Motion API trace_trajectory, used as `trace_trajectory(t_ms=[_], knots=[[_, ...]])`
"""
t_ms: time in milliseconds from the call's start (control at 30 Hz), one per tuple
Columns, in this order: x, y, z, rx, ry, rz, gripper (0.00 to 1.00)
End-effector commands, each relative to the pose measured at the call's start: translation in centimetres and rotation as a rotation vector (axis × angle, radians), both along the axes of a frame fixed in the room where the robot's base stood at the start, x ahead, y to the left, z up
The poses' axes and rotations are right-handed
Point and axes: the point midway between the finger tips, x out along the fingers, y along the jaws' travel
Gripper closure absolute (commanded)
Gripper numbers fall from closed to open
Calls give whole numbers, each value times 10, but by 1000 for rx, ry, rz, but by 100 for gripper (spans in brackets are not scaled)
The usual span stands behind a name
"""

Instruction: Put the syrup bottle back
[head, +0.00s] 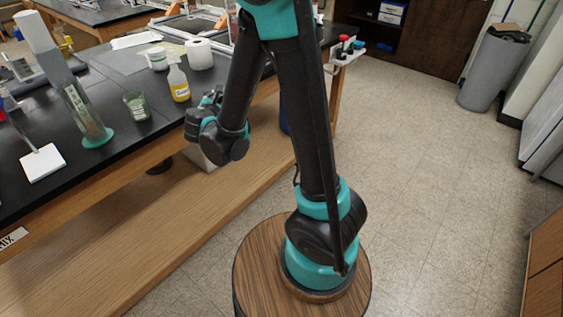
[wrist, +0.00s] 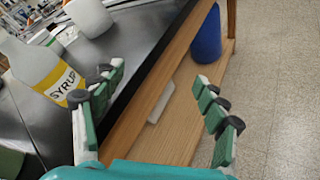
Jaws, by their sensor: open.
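The syrup bottle (head: 179,84) is a clear-white bottle with a yellow label. It stands upright near the edge of the black bench top. In the wrist view the bottle (wrist: 38,68) is at the left, with "SYRUP" on its label. My gripper (wrist: 160,105) is open and empty, its green-padded fingers spread wide. The left finger overlaps the label's right side in the picture; I cannot tell whether they touch. In the head view my gripper (head: 208,100) is at the bench edge, right of and nearer than the bottle, partly hidden by the wrist.
On the black bench (head: 130,155) a glass beaker (head: 137,105) stands left of the bottle. A white paper roll (head: 199,54) and a white jar (head: 157,59) stand behind it. A tall cylinder (head: 85,115) is farther left. A blue container (wrist: 206,38) is below the bench.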

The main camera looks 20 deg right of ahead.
Motion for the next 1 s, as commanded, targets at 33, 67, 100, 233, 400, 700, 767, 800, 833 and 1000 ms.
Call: trace_trajectory(t_ms=[33, 67, 100, 233, 400, 700, 767, 800, 833, 1000], knots=[[-11, -35, -6, 133, 26, -96, 27], [-19, -51, -11, 217, 40, -150, 27], [-30, -71, -17, 329, 56, -228, 27], [-76, -123, -40, 683, 87, -493, 27], [-146, -161, -69, 1129, 91, -875, 27], [-237, -158, -99, 1698, 49, -1437, 27], [-244, -155, -101, 1752, 44, -1496, 27], [-248, -153, -102, 1776, 42, -1523, 27], [-250, -152, -102, 1791, 41, -1539, 27], [-252, -150, -103, 1811, 40, -1561, 27]])
